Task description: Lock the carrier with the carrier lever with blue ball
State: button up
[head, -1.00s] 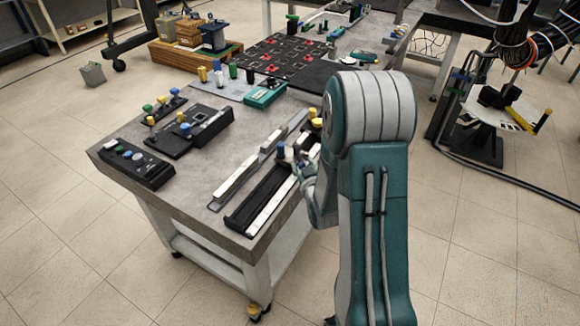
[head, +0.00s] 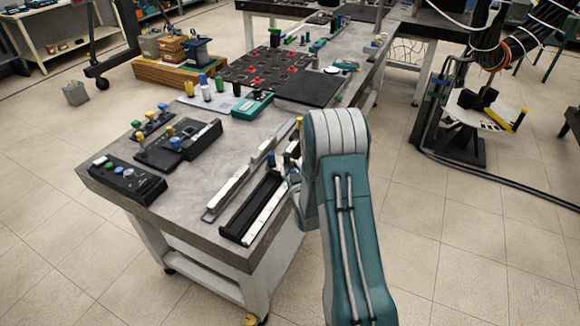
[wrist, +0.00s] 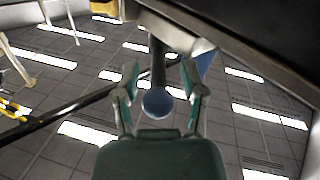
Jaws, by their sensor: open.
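The blue ball (wrist: 157,102) sits on the end of a dark lever rod (wrist: 158,62) in the wrist view. My gripper (wrist: 160,65) is open, with one finger on each side of the rod and ball. Gaps show between the fingers and the lever. In the head view, a dark blue knob (head: 271,159) stands by the long black rail (head: 246,226) near the table's right edge; I cannot tell if it is the same ball. My arm hides most of the gripper and part of the rail there.
A pale metal bar (head: 226,194) lies left of the rail. Control boxes (head: 124,178) with coloured knobs and a teal device (head: 252,105) stand on the grey table (head: 190,213). In the wrist view, a dark slab (wrist: 270,45) fills the upper right, close to the gripper.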

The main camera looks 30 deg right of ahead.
jog(key=shift+w+d, duration=0.1)
jog(key=shift+w, duration=0.5)
jog(key=shift+d, duration=0.1)
grip_shut()
jog(key=shift+d+y, duration=0.1)
jog(key=shift+y, duration=0.2)
jog(key=n+y, duration=0.1)
jog(key=y, duration=0.1)
jog(key=d+n+y, duration=0.1)
jog(key=n+y, duration=0.1)
jog(key=d+n+y, duration=0.1)
jog(key=y, duration=0.1)
jog(key=shift+n+y, duration=0.4)
jog(key=shift+w+d+n+g+y, duration=0.2)
jog(key=shift+n+g+y, duration=0.35)
jog(key=shift+n+y, duration=0.45)
jog(key=shift+w+d+n+g+y, duration=0.15)
jog(key=shift+d+n+g+y, duration=0.35)
jog(key=shift+y, duration=0.85)
jog(key=shift+w+d+n+g+y, duration=0.15)
jog(key=shift+n+g+y, duration=0.5)
jog(key=shift+n+y, duration=0.45)
jog(key=shift+y, duration=0.25)
